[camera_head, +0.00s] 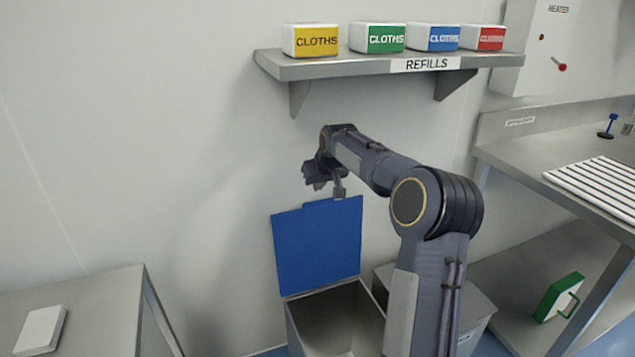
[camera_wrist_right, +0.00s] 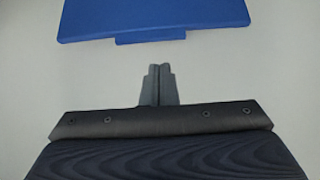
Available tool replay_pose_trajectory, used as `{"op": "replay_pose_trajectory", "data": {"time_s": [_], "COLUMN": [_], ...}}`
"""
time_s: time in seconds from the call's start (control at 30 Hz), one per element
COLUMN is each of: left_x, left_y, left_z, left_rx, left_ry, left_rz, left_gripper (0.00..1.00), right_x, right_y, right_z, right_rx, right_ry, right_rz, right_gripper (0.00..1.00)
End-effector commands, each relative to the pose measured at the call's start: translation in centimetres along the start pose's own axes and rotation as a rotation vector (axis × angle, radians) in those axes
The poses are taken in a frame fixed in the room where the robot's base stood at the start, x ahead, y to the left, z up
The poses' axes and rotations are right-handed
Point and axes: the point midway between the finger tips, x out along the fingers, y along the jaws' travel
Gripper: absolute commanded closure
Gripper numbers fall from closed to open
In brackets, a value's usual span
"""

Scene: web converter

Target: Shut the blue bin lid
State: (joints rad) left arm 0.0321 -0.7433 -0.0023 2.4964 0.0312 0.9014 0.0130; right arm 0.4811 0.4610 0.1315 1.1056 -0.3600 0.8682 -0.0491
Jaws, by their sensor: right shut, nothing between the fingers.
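The blue bin lid (camera_head: 318,247) stands open and nearly upright at the back of a grey bin (camera_head: 335,318). The bin's open top shows below it. My right gripper (camera_head: 339,192) is shut and empty, close to the lid's top edge in the head view. In the right wrist view the shut fingertips (camera_wrist_right: 158,70) point toward the lid (camera_wrist_right: 155,16), with a gap of wall between them and the lid's tab. I cannot tell whether the gripper is in front of or behind the lid. My left gripper is out of view.
A shelf (camera_head: 330,68) with several cloth boxes hangs on the wall above my arm. A second grey bin (camera_head: 474,303) stands right of the open one, partly behind my arm. Steel tables stand at the left (camera_head: 100,310) and right (camera_head: 520,140).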

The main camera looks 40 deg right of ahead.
Motion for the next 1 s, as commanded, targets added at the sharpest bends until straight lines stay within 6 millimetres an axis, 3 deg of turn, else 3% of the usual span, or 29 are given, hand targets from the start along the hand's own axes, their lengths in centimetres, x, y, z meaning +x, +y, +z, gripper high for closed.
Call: {"op": "replay_pose_trajectory", "data": {"time_s": [0.2,0.4,1.0], "left_x": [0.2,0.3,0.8], "left_y": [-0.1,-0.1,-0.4], "left_z": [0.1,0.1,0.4], "left_rx": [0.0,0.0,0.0], "left_ry": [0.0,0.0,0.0], "left_rz": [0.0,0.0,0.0], "left_gripper": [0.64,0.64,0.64], "right_x": [4.3,6.6,7.2], "right_y": [-0.1,-0.1,-0.1], "right_z": [0.1,0.1,0.2], "right_rx": [0.0,0.0,0.0], "right_ry": [-0.004,-0.001,0.013], "right_rz": [-0.001,-0.001,-0.001], "right_gripper": [1.0,1.0,1.0]}}
